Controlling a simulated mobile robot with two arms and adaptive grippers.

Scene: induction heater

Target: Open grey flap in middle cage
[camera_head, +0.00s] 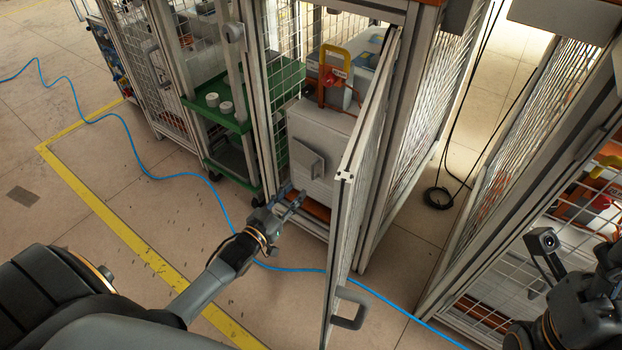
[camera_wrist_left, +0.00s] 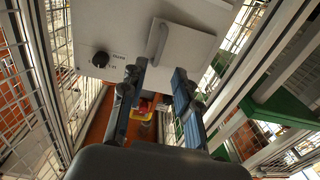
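The middle cage's mesh door (camera_head: 349,190) stands swung open. Inside is a light grey machine box (camera_head: 318,128) with a small grey flap (camera_head: 305,160) on its front. In the left wrist view the box front (camera_wrist_left: 110,28) fills the top, with a black knob (camera_wrist_left: 101,59) and the grey flap (camera_wrist_left: 158,42). My left gripper (camera_head: 293,195) is low in front of the box. In the left wrist view my left gripper (camera_wrist_left: 160,78) has its fingers apart, nothing between them, just below the flap. My right arm shows at the lower right; its fingers cannot be made out.
A green cart (camera_head: 222,118) with white cups stands left of the cage opening. The door handle (camera_head: 349,308) sticks out at the lower end of the open door. A blue hose (camera_head: 165,178) crosses the floor. Another mesh cage (camera_head: 525,150) stands at right.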

